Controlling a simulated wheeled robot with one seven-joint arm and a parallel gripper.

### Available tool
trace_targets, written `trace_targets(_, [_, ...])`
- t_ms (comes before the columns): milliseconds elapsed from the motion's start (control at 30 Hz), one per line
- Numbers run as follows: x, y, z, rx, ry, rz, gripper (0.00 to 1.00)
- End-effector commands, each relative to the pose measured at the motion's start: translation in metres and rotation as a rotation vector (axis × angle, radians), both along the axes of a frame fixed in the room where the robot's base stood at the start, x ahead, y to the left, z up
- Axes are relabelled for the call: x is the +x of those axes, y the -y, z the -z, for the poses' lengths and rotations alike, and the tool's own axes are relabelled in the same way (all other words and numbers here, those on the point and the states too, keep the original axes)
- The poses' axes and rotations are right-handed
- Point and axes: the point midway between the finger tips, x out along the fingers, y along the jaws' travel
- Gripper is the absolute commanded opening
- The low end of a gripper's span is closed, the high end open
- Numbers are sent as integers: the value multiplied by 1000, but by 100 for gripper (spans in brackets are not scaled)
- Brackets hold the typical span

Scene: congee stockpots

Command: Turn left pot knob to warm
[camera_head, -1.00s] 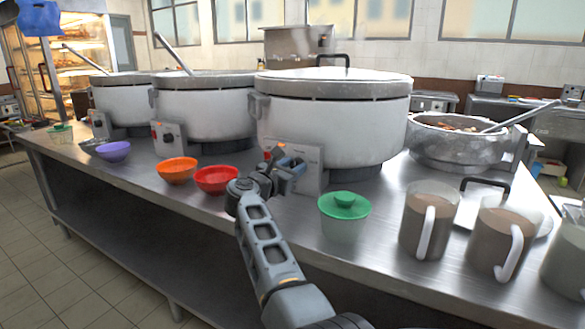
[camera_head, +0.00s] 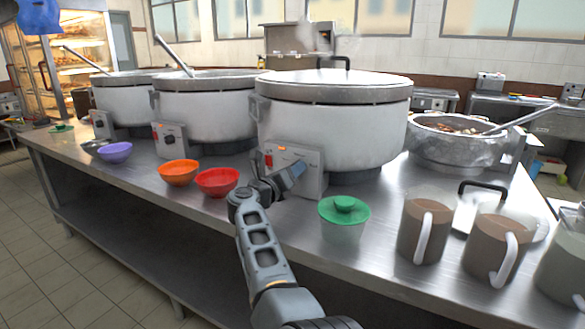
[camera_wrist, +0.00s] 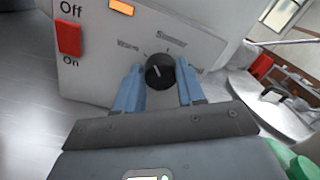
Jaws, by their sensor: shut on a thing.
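The large lidded white pot (camera_head: 330,128) nearest me has a grey control box (camera_head: 312,170) at its lower front. Its black knob (camera_wrist: 160,71) shows in the wrist view, with the words Warm at its upper left and Simmer above it. A pale pointer line shows on the knob; its exact setting is hard to tell. My gripper (camera_head: 288,178) is at the front of this box, and its blue fingers (camera_wrist: 160,88) are on either side of the knob, shut on it. In the head view my gripper hides the knob.
A red switch (camera_wrist: 69,38) sits left of the knob. Red (camera_head: 217,182) and orange (camera_head: 178,173) bowls stand left of my arm. A green-lidded cup (camera_head: 344,215) and brown-filled pitchers (camera_head: 424,230) stand right. Two more pots stand further left, one the middle pot (camera_head: 205,108).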

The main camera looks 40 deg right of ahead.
Motion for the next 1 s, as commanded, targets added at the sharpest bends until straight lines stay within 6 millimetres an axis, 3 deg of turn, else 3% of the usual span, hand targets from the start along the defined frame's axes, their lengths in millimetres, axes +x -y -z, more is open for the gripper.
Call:
trace_targets(500, [0,-1,1,-130,-361,0,8])
trace_targets(1000, [1,-1,3,-163,-453,-1,8])
